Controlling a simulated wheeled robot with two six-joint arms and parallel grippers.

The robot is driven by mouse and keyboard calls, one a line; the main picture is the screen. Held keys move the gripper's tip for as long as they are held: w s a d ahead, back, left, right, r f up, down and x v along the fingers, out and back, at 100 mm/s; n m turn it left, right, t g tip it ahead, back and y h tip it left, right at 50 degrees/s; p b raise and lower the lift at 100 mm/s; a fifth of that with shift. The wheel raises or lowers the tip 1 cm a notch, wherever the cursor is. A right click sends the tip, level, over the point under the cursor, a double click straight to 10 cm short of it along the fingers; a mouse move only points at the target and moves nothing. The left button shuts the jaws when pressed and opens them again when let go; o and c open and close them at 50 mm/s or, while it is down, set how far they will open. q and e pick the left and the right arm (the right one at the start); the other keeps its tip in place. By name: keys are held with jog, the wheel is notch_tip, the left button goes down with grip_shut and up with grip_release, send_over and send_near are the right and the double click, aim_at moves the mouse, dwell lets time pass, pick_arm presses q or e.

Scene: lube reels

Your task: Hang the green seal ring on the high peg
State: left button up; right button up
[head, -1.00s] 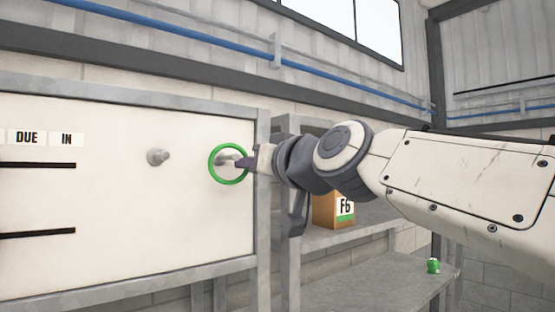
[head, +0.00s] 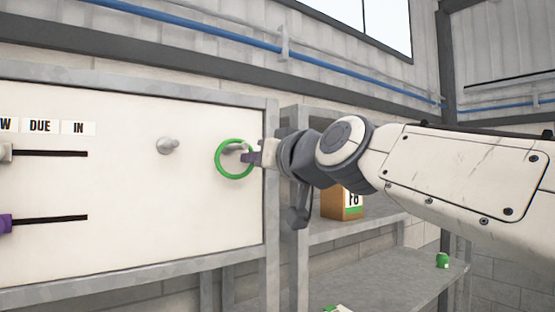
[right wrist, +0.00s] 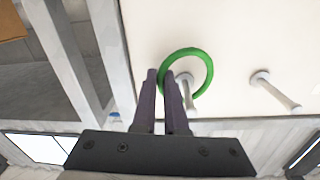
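My right gripper (head: 250,157) is shut on the green seal ring (head: 219,168) by its near right side, in front of the white board. In the right wrist view, the ring (right wrist: 209,75) stands at the tips of my dark fingers (right wrist: 162,75). A peg (head: 231,147) shows within the ring's outline, and it also shows in the right wrist view (right wrist: 187,90). I cannot tell for sure whether its tip passes through the ring. Another, bare peg (head: 168,146) is to the left, also in the right wrist view (right wrist: 275,91). My left gripper is out of view.
The white board (head: 130,235) has dark slots, labels and a purple knob (head: 5,223) at its left. A grey shelf (head: 385,285) at the right holds a brown box (head: 332,204) and a small green item (head: 442,260). The board between the bare peg and the slots is clear.

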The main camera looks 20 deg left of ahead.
jog(key=o, duration=0.4)
